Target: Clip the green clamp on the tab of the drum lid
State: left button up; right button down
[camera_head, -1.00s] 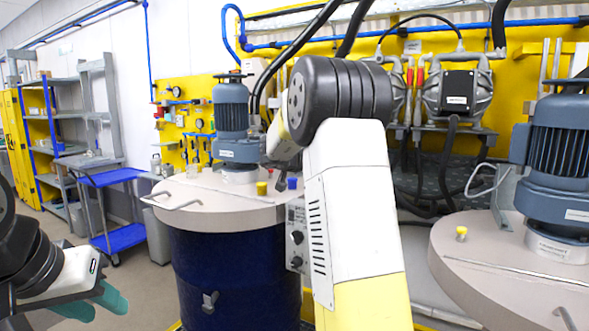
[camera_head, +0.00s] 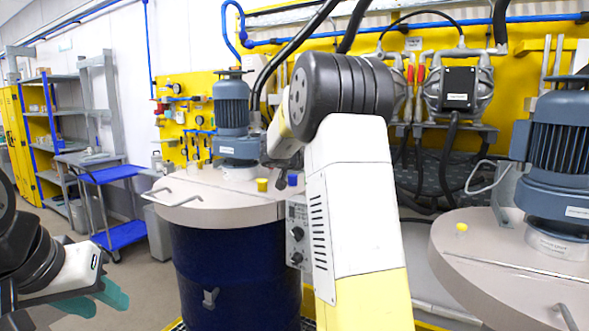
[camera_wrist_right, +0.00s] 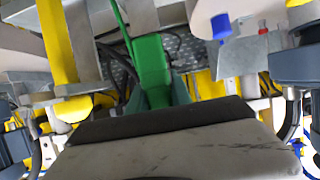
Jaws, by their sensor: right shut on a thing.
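The green clamp (camera_wrist_right: 152,68) shows in the right wrist view between the teal fingers of my right gripper (camera_wrist_right: 158,92), which is shut on it. In the head view my right arm covers that gripper and the clamp. The near drum's grey-beige lid (camera_head: 225,208) sits on a dark blue drum (camera_head: 235,265) left of my right arm. I cannot make out the lid's tab clearly. My left gripper (camera_head: 97,297) is at the lower left, empty, with its two teal fingers apart, well clear of the drum.
A blue-grey motor (camera_head: 232,115) stands on the near lid, with yellow (camera_head: 262,185) and blue (camera_head: 292,180) caps near its edge. A second lidded drum (camera_head: 480,250) with a motor (camera_head: 555,150) stands at right. A blue cart (camera_head: 115,205) is at left. Pumps and hoses line the back wall.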

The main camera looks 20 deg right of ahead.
jog(key=shift+f, duration=0.15)
jog(key=shift+f, duration=0.6)
jog(key=shift+f, duration=0.5)
jog(key=shift+f, duration=0.6)
jog(key=c, duration=1.1)
grip_release()
